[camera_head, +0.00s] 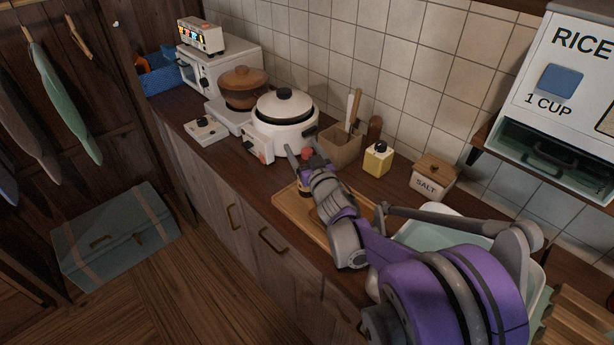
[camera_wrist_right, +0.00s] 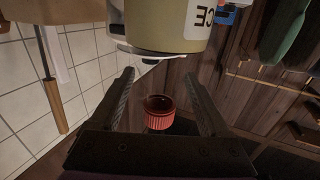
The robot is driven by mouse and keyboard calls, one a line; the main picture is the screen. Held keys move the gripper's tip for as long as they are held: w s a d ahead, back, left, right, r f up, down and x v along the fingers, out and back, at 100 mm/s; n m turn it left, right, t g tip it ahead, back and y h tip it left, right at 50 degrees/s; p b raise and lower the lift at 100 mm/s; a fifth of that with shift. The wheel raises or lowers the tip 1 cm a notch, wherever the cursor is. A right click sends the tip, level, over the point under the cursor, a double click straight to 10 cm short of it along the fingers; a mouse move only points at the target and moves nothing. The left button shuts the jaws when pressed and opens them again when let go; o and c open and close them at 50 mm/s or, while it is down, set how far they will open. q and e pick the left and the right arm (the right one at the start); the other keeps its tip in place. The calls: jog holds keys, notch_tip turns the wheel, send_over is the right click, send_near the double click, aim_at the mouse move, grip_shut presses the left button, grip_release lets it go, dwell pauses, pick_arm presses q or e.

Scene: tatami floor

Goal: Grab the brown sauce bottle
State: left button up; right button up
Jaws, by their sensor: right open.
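The brown sauce bottle shows mostly by its red cap (camera_head: 307,152) in the head view; my gripper and arm hide much of its body. In the right wrist view the red ribbed cap (camera_wrist_right: 158,113) with a dark top sits between the two fingers, with a gap on each side. My right gripper (camera_head: 305,148) is open, with its fingers around the bottle's top and not closed on it. The right wrist view also shows the open fingers (camera_wrist_right: 160,77). My left gripper is not in view.
A white rice cooker (camera_head: 285,118) stands just beyond the gripper. A utensil holder (camera_head: 341,148), a yellow container (camera_head: 378,159) and a salt box (camera_head: 432,178) stand along the wall. A wooden board (camera_head: 287,203) lies beneath my arm. A green tray (camera_head: 408,232) is at the right.

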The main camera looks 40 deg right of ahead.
grip_shut()
dwell(1.3)
